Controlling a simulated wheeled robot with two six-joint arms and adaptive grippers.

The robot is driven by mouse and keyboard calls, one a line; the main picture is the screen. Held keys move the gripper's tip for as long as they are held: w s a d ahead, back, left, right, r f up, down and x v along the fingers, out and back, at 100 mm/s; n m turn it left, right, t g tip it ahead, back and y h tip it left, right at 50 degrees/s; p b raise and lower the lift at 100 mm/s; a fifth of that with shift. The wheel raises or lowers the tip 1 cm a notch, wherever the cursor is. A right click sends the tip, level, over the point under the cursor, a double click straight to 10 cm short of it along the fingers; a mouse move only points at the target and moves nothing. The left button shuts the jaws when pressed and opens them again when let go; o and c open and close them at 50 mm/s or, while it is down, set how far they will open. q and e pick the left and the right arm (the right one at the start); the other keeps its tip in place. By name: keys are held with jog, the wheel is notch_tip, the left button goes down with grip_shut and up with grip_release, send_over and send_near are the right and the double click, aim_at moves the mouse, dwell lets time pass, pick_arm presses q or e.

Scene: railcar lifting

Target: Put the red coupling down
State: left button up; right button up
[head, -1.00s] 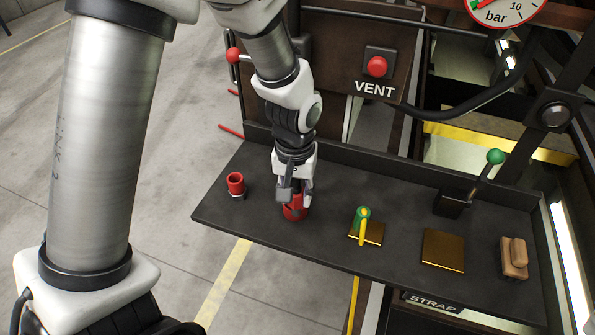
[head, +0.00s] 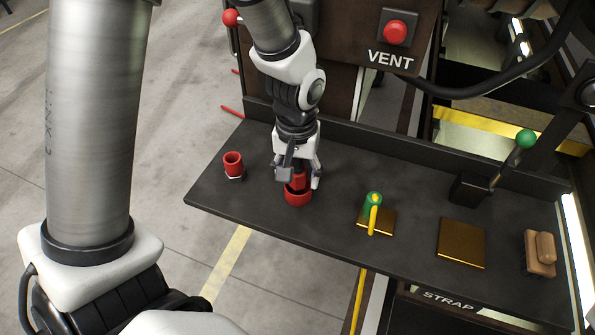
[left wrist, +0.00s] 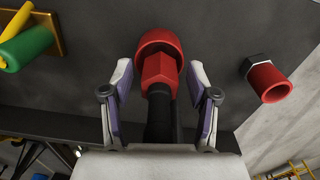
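The red coupling (head: 298,193), with a round cup-like end and a hexagonal body, rests on the dark shelf (head: 335,235). In the left wrist view the coupling (left wrist: 160,67) lies between my fingers, with a dark cylindrical part running from it towards my palm. My left gripper (head: 299,180) is low over the shelf around the coupling. In the left wrist view the fingers of my left gripper (left wrist: 160,85) stand apart, with a gap on each side of the hexagonal body. My right gripper is not in view.
A smaller red fitting (head: 233,163) stands to the left on the shelf. To the right are a green and yellow piece (head: 373,207) on a brass plate, a bare brass plate (head: 461,243), a tan block (head: 540,252) and a green-knobbed lever (head: 526,139). A raised edge runs behind.

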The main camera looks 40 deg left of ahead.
pick_arm(q)
jog(key=shift+w+f, duration=0.1)
jog(key=shift+w, duration=0.05)
jog(key=shift+w+r, duration=0.1)
jog(key=shift+r, duration=0.45)
notch_tip(320, 180, up, 11)
jog(key=shift+r, duration=0.15)
jog(key=shift+s, duration=0.2)
